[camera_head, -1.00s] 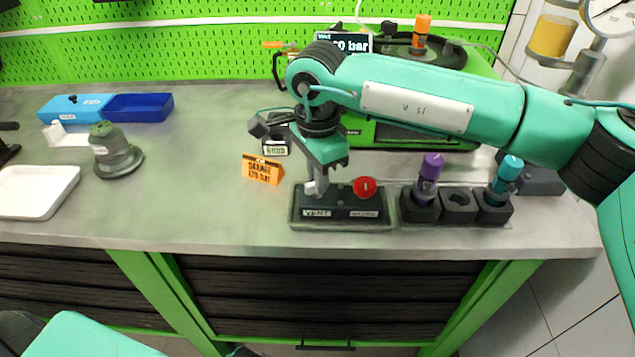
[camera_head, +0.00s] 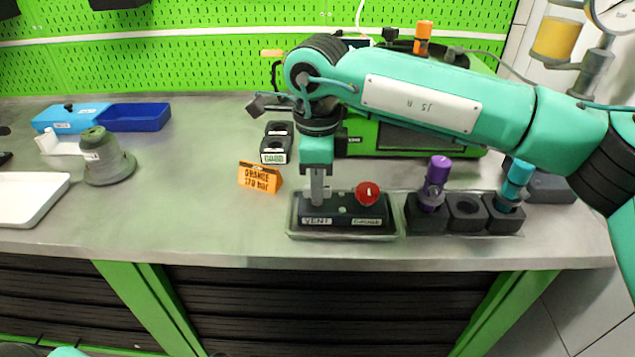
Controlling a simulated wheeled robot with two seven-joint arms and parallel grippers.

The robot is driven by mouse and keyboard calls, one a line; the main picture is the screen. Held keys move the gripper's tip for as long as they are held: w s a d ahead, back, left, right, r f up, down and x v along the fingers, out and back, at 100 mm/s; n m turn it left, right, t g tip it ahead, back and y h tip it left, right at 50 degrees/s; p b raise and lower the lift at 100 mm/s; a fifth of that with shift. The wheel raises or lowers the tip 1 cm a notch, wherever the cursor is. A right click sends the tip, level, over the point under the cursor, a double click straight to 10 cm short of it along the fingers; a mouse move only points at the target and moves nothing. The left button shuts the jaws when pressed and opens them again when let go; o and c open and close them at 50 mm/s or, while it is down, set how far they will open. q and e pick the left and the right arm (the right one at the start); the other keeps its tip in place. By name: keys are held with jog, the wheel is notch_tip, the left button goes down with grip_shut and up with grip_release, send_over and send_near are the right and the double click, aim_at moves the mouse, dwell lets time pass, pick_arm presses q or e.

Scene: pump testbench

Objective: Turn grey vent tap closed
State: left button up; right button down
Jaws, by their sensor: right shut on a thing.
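My right gripper (camera_head: 318,200) points straight down over the left part of a black valve block (camera_head: 345,213), above its VENT label. It is shut on the grey vent tap, which is mostly hidden by the fingers, so the tap's angle cannot be told. A red round knob (camera_head: 367,193) stands on the right part of the same block, above a second label. The block sits in a shallow grey tray (camera_head: 393,233). My left gripper is not in view.
An orange sign (camera_head: 260,177) stands left of the block. A rack (camera_head: 466,213) holding a purple-topped tool (camera_head: 435,178) and a teal-topped tool (camera_head: 515,180) is close on the right. A grey conical part (camera_head: 106,160) and blue bin (camera_head: 134,117) are far left. The bench between is clear.

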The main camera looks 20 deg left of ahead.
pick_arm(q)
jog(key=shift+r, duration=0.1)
pick_arm(e)
jog(key=shift+r, duration=0.1)
jog(key=c, duration=1.5)
grip_release()
jog(key=shift+o, duration=0.2)
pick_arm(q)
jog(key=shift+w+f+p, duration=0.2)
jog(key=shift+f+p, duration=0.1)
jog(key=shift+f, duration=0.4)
pick_arm(e)
notch_tip(320, 180, up, 14)
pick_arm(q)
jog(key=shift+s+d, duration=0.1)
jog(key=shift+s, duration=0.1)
